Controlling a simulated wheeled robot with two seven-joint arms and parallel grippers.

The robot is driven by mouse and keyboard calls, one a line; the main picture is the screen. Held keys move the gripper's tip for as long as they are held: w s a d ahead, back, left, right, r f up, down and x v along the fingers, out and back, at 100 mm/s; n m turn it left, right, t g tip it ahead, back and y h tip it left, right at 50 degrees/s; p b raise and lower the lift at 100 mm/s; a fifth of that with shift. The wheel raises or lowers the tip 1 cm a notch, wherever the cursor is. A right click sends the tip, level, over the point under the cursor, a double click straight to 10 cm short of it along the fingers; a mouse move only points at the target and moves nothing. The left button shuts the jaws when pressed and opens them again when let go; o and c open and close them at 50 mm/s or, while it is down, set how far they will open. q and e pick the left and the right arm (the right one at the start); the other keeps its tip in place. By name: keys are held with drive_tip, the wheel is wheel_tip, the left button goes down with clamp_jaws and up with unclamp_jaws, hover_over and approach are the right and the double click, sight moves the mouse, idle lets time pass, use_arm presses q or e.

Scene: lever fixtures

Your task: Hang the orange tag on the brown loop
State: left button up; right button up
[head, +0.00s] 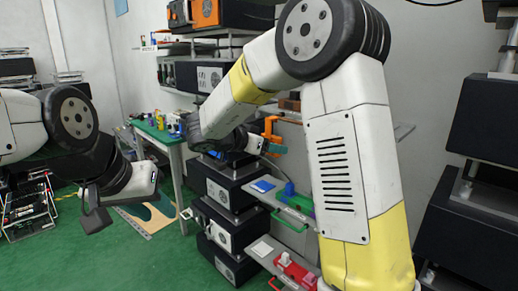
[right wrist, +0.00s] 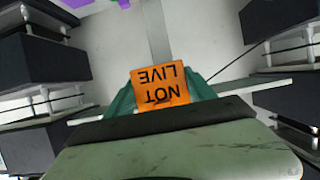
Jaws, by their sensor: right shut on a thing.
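The orange tag (right wrist: 160,88) with the words NOT LIVE sits between the teal fingers of my right gripper (right wrist: 162,97) in the right wrist view. Its lettering is upside down there. In the head view my right gripper (head: 274,147) is near the middle, with an orange piece (head: 270,125) at its fingers. My right gripper is shut on the tag. I cannot clearly make out the brown loop in either view. My left gripper (head: 95,207) hangs empty at the left, away from the fixtures; its finger gap is unclear.
Black equipment boxes (head: 222,228) are stacked below my right gripper. Shelves beside them carry green handles (head: 292,222) and red parts (head: 292,268). A green-topped table (head: 158,133) with small items stands behind. More black boxes (head: 465,120) stand at the right.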

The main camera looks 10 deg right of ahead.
drive_tip(key=w+d+f, duration=0.1)
drive_tip(key=w+d, duration=0.4)
drive_tip(key=d, duration=0.2)
drive_tip(key=shift+w, duration=0.25)
idle(0.5)
drive_tip(key=o, duration=1.4)
drive_tip(key=shift+o, duration=0.2)
